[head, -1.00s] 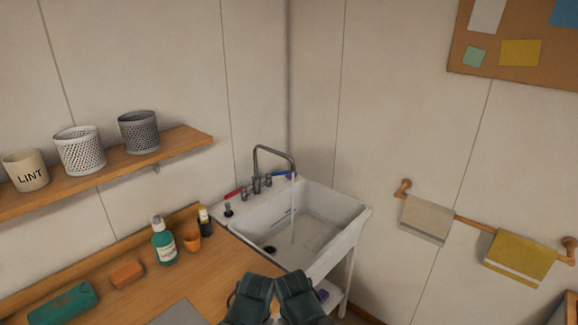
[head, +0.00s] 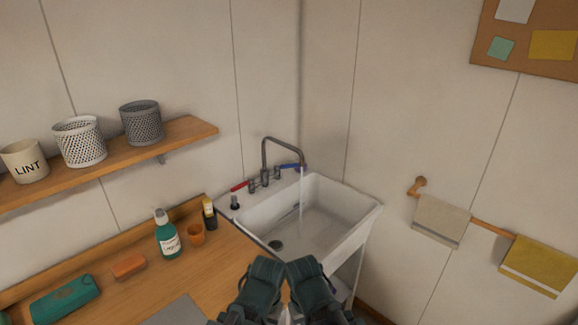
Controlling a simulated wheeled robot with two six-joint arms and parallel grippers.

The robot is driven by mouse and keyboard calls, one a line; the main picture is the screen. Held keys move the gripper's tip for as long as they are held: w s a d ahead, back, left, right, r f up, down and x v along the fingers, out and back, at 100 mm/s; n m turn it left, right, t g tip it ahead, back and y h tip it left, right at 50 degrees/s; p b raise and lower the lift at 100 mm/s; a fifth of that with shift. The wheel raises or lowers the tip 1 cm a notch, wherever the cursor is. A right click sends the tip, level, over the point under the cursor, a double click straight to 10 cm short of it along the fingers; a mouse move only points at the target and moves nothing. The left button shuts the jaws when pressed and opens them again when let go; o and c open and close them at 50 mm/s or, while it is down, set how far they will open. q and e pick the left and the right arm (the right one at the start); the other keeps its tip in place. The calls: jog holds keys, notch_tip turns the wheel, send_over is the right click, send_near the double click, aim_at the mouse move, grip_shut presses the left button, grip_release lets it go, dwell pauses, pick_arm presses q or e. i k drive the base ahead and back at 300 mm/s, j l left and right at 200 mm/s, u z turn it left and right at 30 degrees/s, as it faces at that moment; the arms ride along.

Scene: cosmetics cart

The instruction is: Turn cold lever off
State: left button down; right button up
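The cold lever (head: 289,166) is blue and sits on the right side of the faucet (head: 264,158) at the back of the white sink (head: 255,217). The red lever (head: 239,186) is on the faucet's left side. A thin stream of water (head: 301,195) falls from the spout into the basin. Two dark green arm parts of mine show at the bottom centre, in front of the sink and well apart from the levers. Neither gripper's fingertips can be seen.
A wooden counter (head: 215,270) adjoins the sink on the left. A towel rail (head: 480,223) is on the right wall. The basin looks empty.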

aim_at(277, 167)
jog(key=i+l+u, duration=0.15)
jog(key=l, duration=0.2)
jog(key=i+l+u, duration=0.15)
jog(key=l, duration=0.2)
jog(key=i+l+u, duration=0.15)
jog(key=l, duration=0.25)
jog(key=i+l+u, duration=0.15)
jog(key=l, duration=0.25)
jog(key=i+l+u, duration=0.15)
jog(key=l, duration=0.25)
jog(key=i+j, duration=0.25)
jog(key=i, duration=0.2)
